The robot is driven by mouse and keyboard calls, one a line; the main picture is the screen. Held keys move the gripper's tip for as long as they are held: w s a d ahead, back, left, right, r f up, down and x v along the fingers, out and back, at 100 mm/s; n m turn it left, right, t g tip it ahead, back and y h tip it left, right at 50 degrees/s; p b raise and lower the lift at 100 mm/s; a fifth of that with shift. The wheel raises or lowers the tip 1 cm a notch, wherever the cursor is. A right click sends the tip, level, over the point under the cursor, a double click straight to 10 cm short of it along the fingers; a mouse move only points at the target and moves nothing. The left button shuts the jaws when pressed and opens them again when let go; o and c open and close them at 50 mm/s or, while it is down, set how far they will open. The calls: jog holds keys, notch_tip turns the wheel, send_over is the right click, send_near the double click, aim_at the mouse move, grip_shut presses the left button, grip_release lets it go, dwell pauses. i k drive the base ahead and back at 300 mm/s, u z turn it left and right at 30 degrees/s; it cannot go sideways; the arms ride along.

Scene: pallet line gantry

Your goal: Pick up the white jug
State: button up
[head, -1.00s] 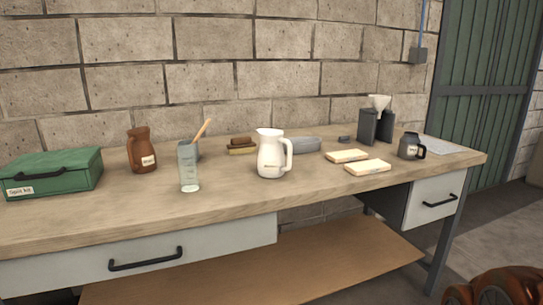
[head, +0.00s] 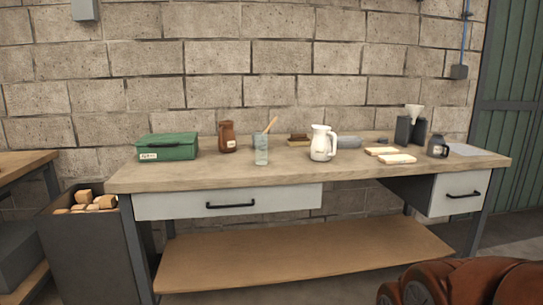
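The white jug (head: 321,144) stands upright on the wooden workbench (head: 290,173), a little right of the bench's middle and near its front half. Its handle points right and its spout left. A tall clear glass (head: 261,150) stands to its left. My gripper does not show in the head view, so I cannot see its state.
On the bench are a green box (head: 168,147), brown jar (head: 227,137), pale blocks (head: 397,159), a dark mug (head: 438,147) and a dark grinder (head: 411,131). A dark bin (head: 85,250) stands left. A brown rounded object (head: 465,283) is at lower right.

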aim_at(321, 146)
jog(key=z, duration=1.05)
jog(key=k, duration=0.15)
jog(key=u, duration=2.5)
jog(key=i, duration=1.75)
jog(key=z, duration=1.2)
jog(key=i, duration=0.6)
jog(key=z, duration=0.6)
